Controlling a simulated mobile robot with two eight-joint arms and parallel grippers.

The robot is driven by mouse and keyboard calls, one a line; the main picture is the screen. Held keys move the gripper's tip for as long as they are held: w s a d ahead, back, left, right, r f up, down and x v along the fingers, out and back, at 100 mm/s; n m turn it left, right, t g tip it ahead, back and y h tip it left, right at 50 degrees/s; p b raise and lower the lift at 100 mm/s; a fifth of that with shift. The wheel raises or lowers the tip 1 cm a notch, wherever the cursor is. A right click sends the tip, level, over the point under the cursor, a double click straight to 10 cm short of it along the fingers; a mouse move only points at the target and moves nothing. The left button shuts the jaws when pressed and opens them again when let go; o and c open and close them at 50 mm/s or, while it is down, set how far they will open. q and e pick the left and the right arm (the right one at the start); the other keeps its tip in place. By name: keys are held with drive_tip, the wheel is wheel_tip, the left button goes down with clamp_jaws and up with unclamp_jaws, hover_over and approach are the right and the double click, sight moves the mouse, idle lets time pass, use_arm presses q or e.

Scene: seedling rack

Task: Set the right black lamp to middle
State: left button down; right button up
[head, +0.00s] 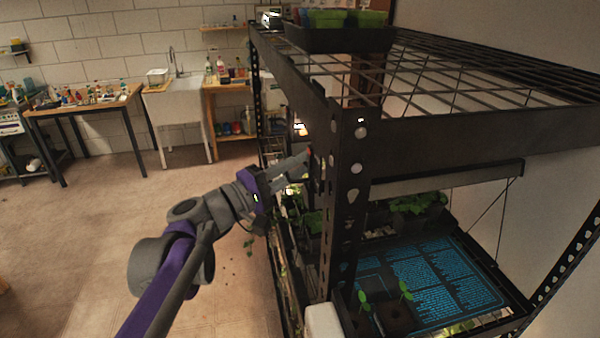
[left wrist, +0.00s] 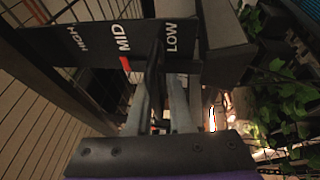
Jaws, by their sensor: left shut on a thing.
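A dark dial plate lettered HIGH, MID and LOW (left wrist: 100,42) fills the upper part of the left wrist view. A dark lever (left wrist: 154,72) stands in front of it, between the words MID and LOW. A small red mark (left wrist: 125,64) shows just below MID. My left gripper (left wrist: 156,100) is shut on the lever; the fingers partly hide it. In the head view my left gripper (head: 304,160) reaches the rack behind the front post. My right gripper is not in view.
The black rack post (head: 345,190) stands close to the right of my gripper. Seedlings (head: 405,291) and a blue-lettered mat (head: 430,280) are on the lower shelf. A tray of green pots (head: 340,38) sits on top. The floor at left is clear.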

use_arm(q)
drive_tip(key=shift+r, duration=0.2)
drive_tip(key=c, duration=1)
unclamp_jaws()
drive_tip(key=shift+o, duration=0.2)
drive_tip(key=shift+a, duration=0.1)
drive_tip(key=b+v, duration=0.1)
drive_tip(key=v, duration=0.9)
drive_tip(key=shift+s+a+b, duration=0.2)
drive_tip(key=shift+a+b, duration=0.1)
drive_tip(key=shift+f, duration=0.2)
